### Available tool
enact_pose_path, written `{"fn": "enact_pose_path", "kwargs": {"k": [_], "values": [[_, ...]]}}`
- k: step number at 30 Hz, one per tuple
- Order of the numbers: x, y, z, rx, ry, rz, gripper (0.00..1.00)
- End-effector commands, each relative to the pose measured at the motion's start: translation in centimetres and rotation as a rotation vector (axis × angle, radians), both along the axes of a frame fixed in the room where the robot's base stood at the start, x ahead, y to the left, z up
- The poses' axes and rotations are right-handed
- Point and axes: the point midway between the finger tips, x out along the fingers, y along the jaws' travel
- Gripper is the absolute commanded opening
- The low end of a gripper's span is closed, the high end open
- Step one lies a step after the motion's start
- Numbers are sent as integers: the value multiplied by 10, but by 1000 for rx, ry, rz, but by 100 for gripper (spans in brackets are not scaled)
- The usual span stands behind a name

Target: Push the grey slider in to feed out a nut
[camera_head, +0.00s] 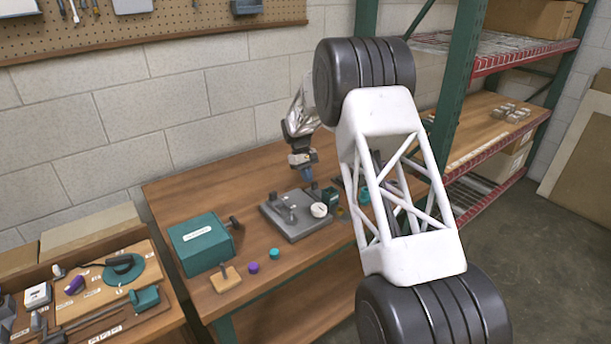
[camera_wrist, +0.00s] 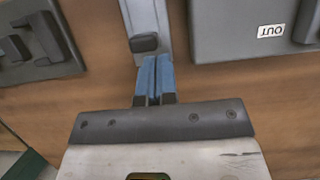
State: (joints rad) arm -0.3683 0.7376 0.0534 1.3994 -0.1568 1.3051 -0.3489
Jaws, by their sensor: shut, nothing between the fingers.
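My gripper (camera_wrist: 156,62) is shut and empty, its blue fingers pressed together. In the wrist view, the fingertips are at the lower end of a light grey rail (camera_wrist: 148,14). A dark grey block (camera_wrist: 145,43), which looks like the slider, sits on this rail just beyond and slightly left of the tips. I cannot tell whether they touch it. A grey box (camera_wrist: 228,35) with an upside-down OUT label (camera_wrist: 271,31) is right of the rail. In the head view, my gripper (camera_head: 307,174) is above the bench near a grey fixture plate (camera_head: 290,226). No nut can be made out.
A teal box (camera_head: 200,243) with a dark handle stands on the bench (camera_head: 180,190). Purple (camera_head: 253,267) and teal (camera_head: 274,254) caps and a small wooden block (camera_head: 226,279) lie nearby. A dark plate (camera_wrist: 70,66) is left in the wrist view. My arm hides the bench's right part.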

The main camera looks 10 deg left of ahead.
Motion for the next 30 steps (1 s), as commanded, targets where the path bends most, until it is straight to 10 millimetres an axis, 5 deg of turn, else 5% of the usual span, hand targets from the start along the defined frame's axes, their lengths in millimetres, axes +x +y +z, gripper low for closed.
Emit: {"fn": "enact_pose_path", "kwargs": {"k": [11, 30], "values": [[-3, -3, 0, 0, 0, 0, 0], [-35, -35, -1, 0, 1, 0, 0]]}}
